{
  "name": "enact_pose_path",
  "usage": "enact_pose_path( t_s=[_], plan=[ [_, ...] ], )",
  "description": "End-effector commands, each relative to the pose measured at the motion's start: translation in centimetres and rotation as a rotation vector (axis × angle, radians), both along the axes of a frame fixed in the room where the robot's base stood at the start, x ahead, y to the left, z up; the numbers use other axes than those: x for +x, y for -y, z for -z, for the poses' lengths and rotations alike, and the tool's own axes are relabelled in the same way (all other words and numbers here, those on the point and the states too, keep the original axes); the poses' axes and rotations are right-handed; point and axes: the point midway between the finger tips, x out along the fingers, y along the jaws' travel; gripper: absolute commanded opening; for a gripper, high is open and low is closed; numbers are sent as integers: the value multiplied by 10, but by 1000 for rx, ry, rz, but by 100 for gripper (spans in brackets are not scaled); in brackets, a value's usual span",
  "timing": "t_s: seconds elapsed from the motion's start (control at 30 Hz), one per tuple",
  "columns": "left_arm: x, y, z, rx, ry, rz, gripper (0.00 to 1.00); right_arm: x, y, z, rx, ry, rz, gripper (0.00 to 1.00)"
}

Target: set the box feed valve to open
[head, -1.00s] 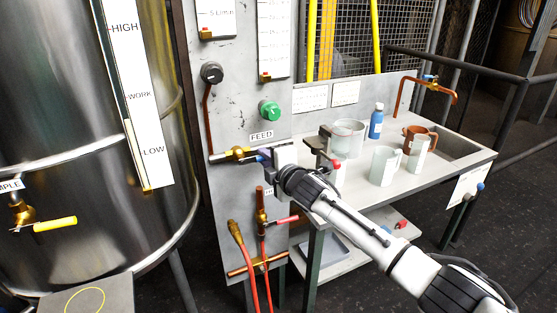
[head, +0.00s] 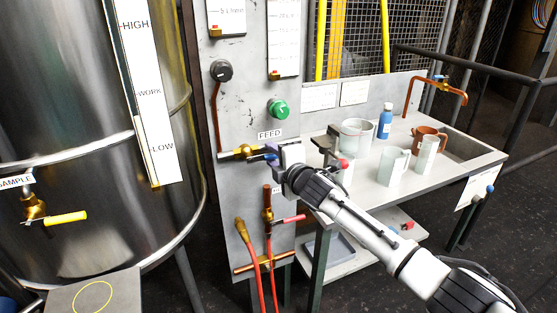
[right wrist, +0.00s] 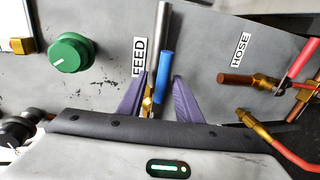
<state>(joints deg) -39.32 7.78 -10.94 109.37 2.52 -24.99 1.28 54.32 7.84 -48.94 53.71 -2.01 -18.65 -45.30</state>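The feed valve (head: 240,153) is a brass valve on the grey panel, just below the FEED label (head: 269,134). Its blue lever (right wrist: 166,78) points away from the brass body, looking roughly in line with the steel pipe behind it in the right wrist view. My right gripper (right wrist: 162,76) is at the lever, with its purple fingers apart, one on each side of it. A gap shows between the lever and the right-hand finger; I cannot tell whether the other finger touches. My left gripper is not in view.
A green knob (head: 278,110) sits above the valve. Below are the red-handled hose valve (right wrist: 300,58) and hoses. A bench (head: 345,205) with cups and a blue bottle (head: 385,122) stands to the right. The steel tank (head: 80,120) is at the left.

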Motion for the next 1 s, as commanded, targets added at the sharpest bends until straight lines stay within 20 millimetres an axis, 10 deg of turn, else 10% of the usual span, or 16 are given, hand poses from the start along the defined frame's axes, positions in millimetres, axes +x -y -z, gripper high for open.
enact_pose_path(
  t_s=[1.0],
  plan=[
    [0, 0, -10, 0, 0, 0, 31, -94, 32, -20, -1, 0, 2, 32]
  ],
)
